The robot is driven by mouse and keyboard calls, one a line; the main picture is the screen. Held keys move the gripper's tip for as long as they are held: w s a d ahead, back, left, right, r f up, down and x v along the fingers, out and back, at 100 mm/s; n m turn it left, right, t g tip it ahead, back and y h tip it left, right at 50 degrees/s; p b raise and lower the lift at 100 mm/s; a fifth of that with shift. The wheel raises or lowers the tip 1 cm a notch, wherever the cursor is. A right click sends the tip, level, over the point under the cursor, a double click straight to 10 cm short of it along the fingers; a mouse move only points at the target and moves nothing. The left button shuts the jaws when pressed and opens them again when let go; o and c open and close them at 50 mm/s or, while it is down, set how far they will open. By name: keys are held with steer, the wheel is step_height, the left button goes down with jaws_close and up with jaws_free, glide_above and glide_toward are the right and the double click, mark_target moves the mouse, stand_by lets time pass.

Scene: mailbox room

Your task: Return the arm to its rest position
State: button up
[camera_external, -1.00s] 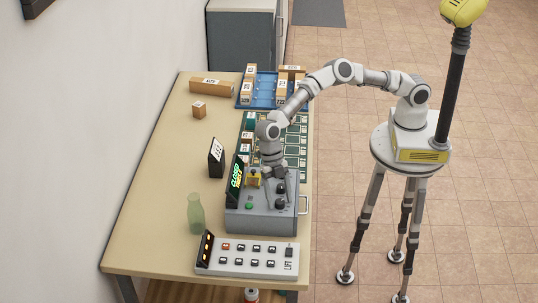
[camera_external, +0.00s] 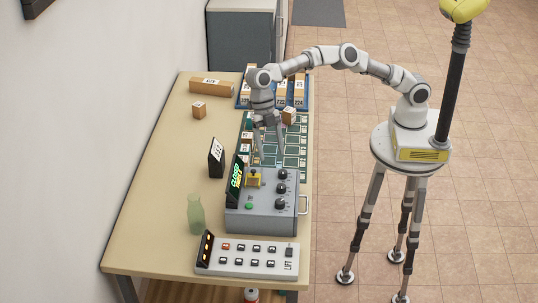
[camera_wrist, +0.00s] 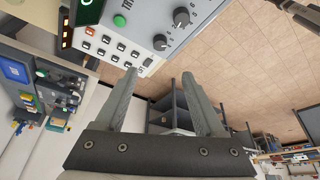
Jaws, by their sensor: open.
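My gripper (camera_external: 270,140) is open and empty in the external view. It hangs above the table over the green slotted board (camera_external: 292,150), behind the grey control box. In the wrist view my gripper (camera_wrist: 165,95) shows two grey fingers spread apart with nothing between them. My arm arches from its stand at the right over to the table.
The grey control box (camera_external: 262,212) has several black knobs and a lit "CLOSED" sign (camera_external: 236,182). A white button panel (camera_external: 250,257) lies in front of it.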

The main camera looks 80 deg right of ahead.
steer(key=shift+d+r, duration=0.15)
steer(key=shift+r, duration=0.2)
steer(key=s+d+r+m+t+h, duration=0.25)
steer(key=s+d+r+m, duration=0.35)
steer(key=d, duration=0.5)
steer(key=s+d+r+m+t+h, duration=0.1)
steer(key=s+d+r+m+t, duration=0.2)
steer(key=s+d+r+m, duration=0.5)
steer(key=s+d+f+m+t, duration=0.1)
steer(key=s+d+f+m, duration=0.2)
steer(key=s+d+m, duration=0.2)
steer(key=s+d+f+m+t, duration=0.1)
steer(key=s+d+f+m, duration=0.2)
steer(key=s+d, duration=0.7)
steer(key=d+m, duration=0.2)
steer(key=d, duration=0.3)
steer(key=shift+s+f, duration=0.35)
steer(key=shift+f, duration=0.05)
steer(key=shift+d+h, duration=0.1)
steer(key=shift+h, duration=0.15)
